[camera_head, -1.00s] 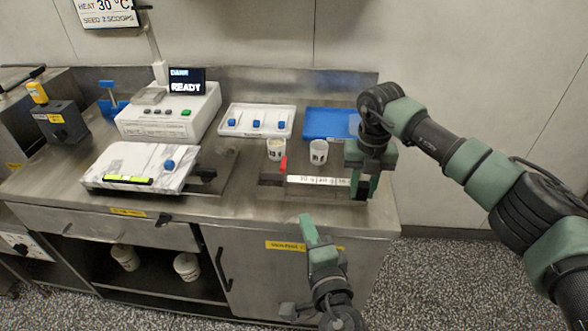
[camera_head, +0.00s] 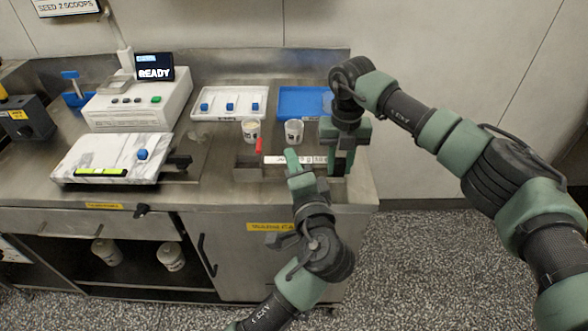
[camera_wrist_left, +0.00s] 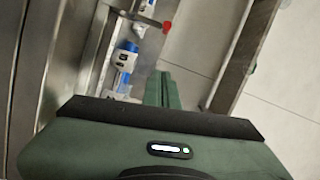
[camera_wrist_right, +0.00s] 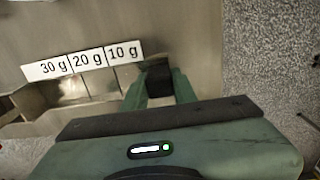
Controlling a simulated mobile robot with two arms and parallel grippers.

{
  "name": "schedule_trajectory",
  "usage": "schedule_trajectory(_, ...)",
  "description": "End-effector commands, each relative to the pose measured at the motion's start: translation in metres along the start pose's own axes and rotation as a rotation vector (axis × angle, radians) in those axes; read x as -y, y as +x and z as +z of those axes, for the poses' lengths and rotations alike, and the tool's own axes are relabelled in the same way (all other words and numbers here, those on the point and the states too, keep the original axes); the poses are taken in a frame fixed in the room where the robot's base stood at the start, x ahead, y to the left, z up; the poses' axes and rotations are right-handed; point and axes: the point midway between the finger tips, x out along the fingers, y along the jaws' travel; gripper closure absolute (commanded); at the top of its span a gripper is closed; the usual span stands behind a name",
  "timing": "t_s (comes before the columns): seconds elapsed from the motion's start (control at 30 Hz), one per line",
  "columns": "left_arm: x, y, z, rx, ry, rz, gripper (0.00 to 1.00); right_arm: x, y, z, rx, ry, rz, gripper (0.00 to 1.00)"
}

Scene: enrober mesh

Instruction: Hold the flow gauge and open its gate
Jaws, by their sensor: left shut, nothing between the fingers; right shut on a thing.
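The flow gauge is a metal trough with a white label strip (camera_head: 280,160) on the right part of the worktop. In the right wrist view its label strip (camera_wrist_right: 82,61) reads 30 g, 20 g, 10 g. A red tab (camera_head: 259,146), apparently the gate, stands up at its left part; it also shows in the left wrist view (camera_wrist_left: 167,27). My right gripper (camera_head: 338,168) is shut on the gauge's dark end block (camera_wrist_right: 158,79). My left gripper (camera_head: 291,155) is shut and empty, in front of the label strip and right of the red tab, partly hiding the strip.
Two white cups (camera_head: 250,131) (camera_head: 294,132) stand just behind the gauge. Behind them are a white tray (camera_head: 215,117) with blue-topped items and a blue tray (camera_head: 300,90). A marble slab (camera_head: 100,155) and a white machine (camera_head: 120,112) stand left.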

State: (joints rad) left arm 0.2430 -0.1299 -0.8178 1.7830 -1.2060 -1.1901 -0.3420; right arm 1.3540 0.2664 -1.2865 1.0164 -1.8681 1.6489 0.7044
Motion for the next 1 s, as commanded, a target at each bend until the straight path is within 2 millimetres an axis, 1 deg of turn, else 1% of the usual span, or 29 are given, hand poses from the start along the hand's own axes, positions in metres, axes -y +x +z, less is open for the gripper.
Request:
schedule_trajectory(0.03,0.001,0.012,0.000,0.000,0.003,-0.005,1.00,0.000,-0.001,0.000,0.001,-0.001,0.001,1.00)
schedule_trajectory(0.2,0.001,0.047,0.000,0.000,0.002,-0.003,1.00,0.000,-0.001,0.000,0.001,-0.001,0.001,1.00)
schedule_trajectory(0.33,0.000,0.051,0.022,0.001,0.002,-0.001,1.00,0.000,-0.001,0.000,0.001,0.000,0.001,1.00)
schedule_trajectory(0.5,0.000,0.054,0.036,0.000,0.000,0.000,1.00,0.000,0.000,0.000,0.001,0.000,0.001,1.00)
schedule_trajectory(0.63,0.000,0.054,0.039,-0.001,0.000,0.000,1.00,0.000,0.000,0.000,0.001,-0.001,0.001,1.00)
schedule_trajectory(1.0,0.000,0.054,0.039,-0.001,-0.005,0.002,1.00,0.000,0.000,0.000,0.001,0.000,0.000,1.00)
